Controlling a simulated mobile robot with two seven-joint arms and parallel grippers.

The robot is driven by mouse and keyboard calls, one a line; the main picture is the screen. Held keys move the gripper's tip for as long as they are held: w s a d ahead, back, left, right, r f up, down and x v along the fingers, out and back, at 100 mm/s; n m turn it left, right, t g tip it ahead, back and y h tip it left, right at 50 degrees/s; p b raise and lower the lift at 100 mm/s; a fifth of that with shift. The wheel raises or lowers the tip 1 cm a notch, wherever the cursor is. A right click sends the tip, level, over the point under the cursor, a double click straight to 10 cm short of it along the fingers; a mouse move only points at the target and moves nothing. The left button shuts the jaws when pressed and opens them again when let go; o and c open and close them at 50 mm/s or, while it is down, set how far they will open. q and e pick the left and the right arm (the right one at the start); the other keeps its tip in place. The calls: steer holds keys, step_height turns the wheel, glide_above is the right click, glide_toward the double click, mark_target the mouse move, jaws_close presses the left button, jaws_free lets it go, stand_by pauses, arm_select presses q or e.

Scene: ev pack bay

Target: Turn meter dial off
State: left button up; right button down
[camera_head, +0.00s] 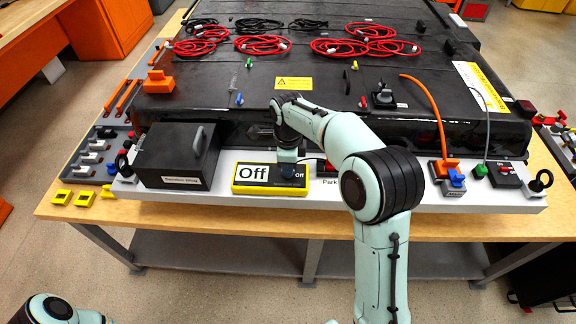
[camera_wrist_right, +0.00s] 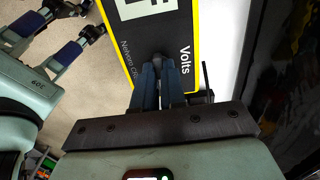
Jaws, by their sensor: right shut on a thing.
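The yellow-framed meter (camera_head: 250,187) lies on the pale ledge at the front of the black pack, its large white panel reading "Off". Its dark dial (camera_head: 289,173) is at its right end, beside a small "Off" label. My right gripper (camera_head: 289,161) comes down from above and is shut on the dial. In the right wrist view the narrow blue fingers (camera_wrist_right: 159,84) stand on either side of the dark dial, in front of the "Volts" marking; the meter (camera_wrist_right: 140,60) is partly cut off. My left gripper (camera_wrist_right: 45,40) shows at that view's upper left, blue fingers apart, nothing between them.
A black box (camera_head: 178,155) stands left of the meter. A red plug and a "Park" label sit just right of it, partly behind my right arm. An orange cable (camera_head: 432,108) and a blue-and-orange connector (camera_head: 447,176) are farther right. Red cable coils (camera_head: 262,45) lie on the pack.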

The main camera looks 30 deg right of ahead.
stand_by(0.3)
steer(key=c, duration=1.2)
jaws_free()
arm_select(q)
steer(key=w+r+p, duration=0.2)
steer(key=w, duration=0.1)
steer(key=shift+r, duration=0.35)
arm_select(e)
step_height(320, 180, up, 14)
steer(key=shift+f, duration=0.25)
steer(key=shift+f, duration=0.1)
